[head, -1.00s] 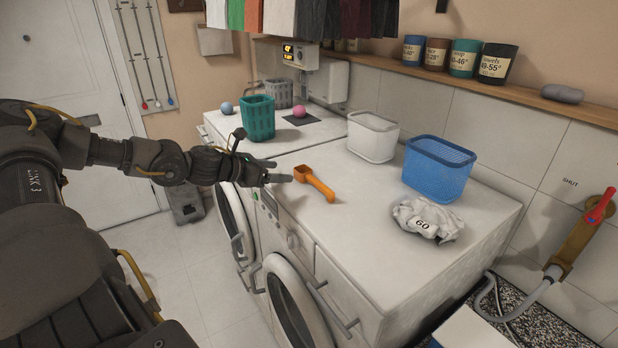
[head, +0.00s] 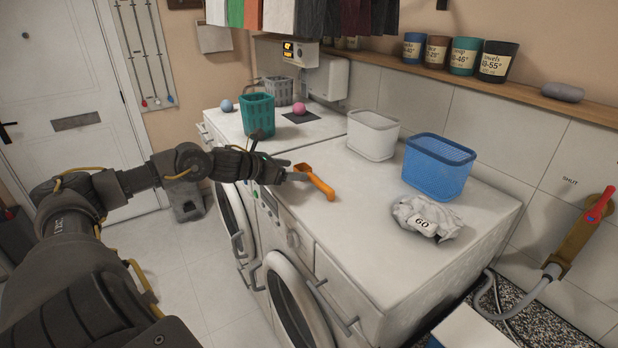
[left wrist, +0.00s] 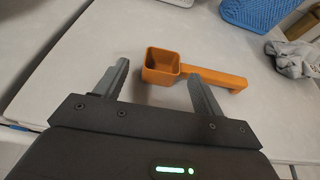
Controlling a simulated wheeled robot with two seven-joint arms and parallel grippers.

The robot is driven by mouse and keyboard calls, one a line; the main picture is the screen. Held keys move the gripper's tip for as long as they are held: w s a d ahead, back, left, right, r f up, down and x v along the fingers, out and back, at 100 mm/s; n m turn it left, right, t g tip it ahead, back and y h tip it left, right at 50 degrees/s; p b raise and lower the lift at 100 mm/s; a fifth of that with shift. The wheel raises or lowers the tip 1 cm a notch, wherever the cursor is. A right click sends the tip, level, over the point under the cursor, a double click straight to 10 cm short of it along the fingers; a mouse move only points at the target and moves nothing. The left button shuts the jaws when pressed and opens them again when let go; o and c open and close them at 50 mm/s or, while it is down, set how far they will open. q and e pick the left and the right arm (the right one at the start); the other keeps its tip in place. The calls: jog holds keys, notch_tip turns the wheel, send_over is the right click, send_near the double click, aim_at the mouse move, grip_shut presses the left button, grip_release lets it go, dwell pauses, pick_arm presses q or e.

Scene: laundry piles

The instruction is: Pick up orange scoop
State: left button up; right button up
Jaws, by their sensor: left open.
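The orange scoop (head: 318,183) lies on top of the front white washing machine, near its left edge. In the left wrist view the scoop (left wrist: 162,66) has its square cup toward the left and its handle running right. My left gripper (head: 299,174) is low over the machine top at the scoop's cup end. In the left wrist view the left gripper (left wrist: 158,72) is open, its fingers apart, with the cup ahead and between the fingertips. The right fingertip overlaps the view of the handle near the cup. I cannot tell whether it touches.
On the machine top stand a white basket (head: 372,136) and a blue basket (head: 437,168), with a crumpled grey cloth (head: 427,218) tagged 60. A teal basket (head: 257,116) and a pink ball (head: 299,108) are on the farther machine. The surface around the scoop is clear.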

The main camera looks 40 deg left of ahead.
pick_arm(q)
jog(key=shift+d, duration=0.1)
jog(key=c, duration=1.1)
jog(key=shift+o, duration=0.2)
jog(key=shift+r, duration=0.45)
notch_tip(320, 180, up, 2)
jog(key=shift+r+b, duration=0.1)
jog(key=shift+b, duration=0.45)
jog(key=s+a+r+b, duration=0.1)
jog(key=b, duration=0.3)
jog(key=s+a+r+b, duration=0.1)
jog(key=b, duration=0.3)
jog(key=shift+s+a+r+b, duration=0.2)
jog(key=shift+r+b, duration=0.1)
jog(key=shift+b, duration=0.05)
jog(key=s+a+r+b, duration=0.4)
jog(key=s+a+r, duration=0.3)
jog(key=s, duration=0.1)
jog(key=shift+r+b, duration=0.15)
jog(key=shift+b, duration=0.15)
